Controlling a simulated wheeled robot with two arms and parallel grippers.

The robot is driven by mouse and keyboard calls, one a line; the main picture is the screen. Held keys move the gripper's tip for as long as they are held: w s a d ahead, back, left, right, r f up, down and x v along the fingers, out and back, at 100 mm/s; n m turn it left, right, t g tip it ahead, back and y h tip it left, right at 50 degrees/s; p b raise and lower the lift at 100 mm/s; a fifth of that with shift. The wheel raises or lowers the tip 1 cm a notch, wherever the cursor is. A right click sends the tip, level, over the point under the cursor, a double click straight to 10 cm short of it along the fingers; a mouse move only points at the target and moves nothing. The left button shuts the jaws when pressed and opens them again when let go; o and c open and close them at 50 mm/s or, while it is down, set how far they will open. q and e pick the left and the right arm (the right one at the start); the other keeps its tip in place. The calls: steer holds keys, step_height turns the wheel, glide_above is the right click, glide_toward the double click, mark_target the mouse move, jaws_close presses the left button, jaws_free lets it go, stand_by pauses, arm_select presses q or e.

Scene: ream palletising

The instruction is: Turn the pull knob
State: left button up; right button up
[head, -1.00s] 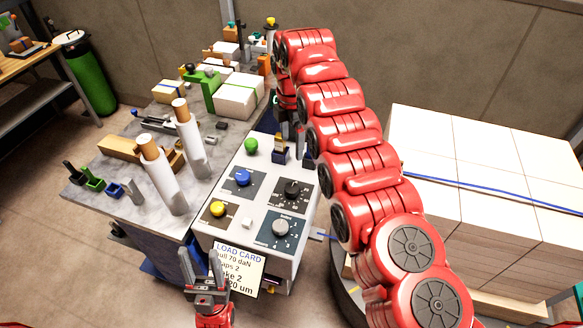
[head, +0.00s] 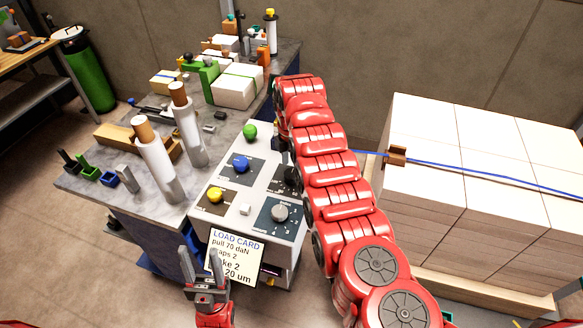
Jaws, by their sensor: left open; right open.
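The control panel (head: 229,210) has a blue knob (head: 241,163), a yellow knob (head: 215,195), a grey dial (head: 280,212) with numbers around it, and a black dial (head: 285,179) partly covered by my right arm. I cannot read which is labelled pull. A load card (head: 235,256) at the panel's front reads "pull 70 daN"; its lower lines are partly hidden. My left gripper (head: 201,262) is open and empty, in front of the card. My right gripper (head: 284,146) is near the panel's far edge, mostly hidden behind my red arm; its fingertips are not clear.
A green button (head: 250,132) tops the panel's far side. The grey bench (head: 100,187) to the left holds two upright rolls (head: 155,165), clamps and wrapped reams (head: 236,91). A large stack of white reams (head: 440,140) with a blue strap stands on a pallet at right.

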steer(key=shift+f, duration=0.95)
steer(key=shift+c, duration=0.2)
